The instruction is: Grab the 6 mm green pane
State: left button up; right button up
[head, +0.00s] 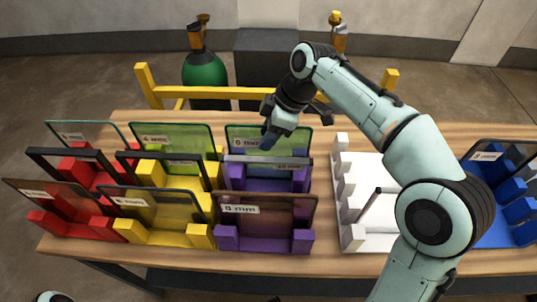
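Green-tinted panes stand upright at the back of the table: a green pane (296,134) in the purple rack (262,186), a yellow-green pane (187,137) in the yellow rack (160,180), and a pale teal pane (98,131) in the red rack (78,172). Their small white labels end in "mm", but I cannot read the numbers surely. My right gripper (269,139) points down at the green pane in the purple rack, with its fingers overlapping the pane's label area. I cannot tell whether the fingers grip it. My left gripper is out of view.
Dark-framed and brown-tinted panes stand in front, including a brown pane (265,217). A white rack (345,195) and a blue rack (515,195) lie to the right. A yellow rail (220,92) and a green cylinder (204,70) are behind the table.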

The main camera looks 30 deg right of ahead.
jog(key=shift+f, duration=0.1)
dwell(0.3)
grip_shut()
dwell(1.3)
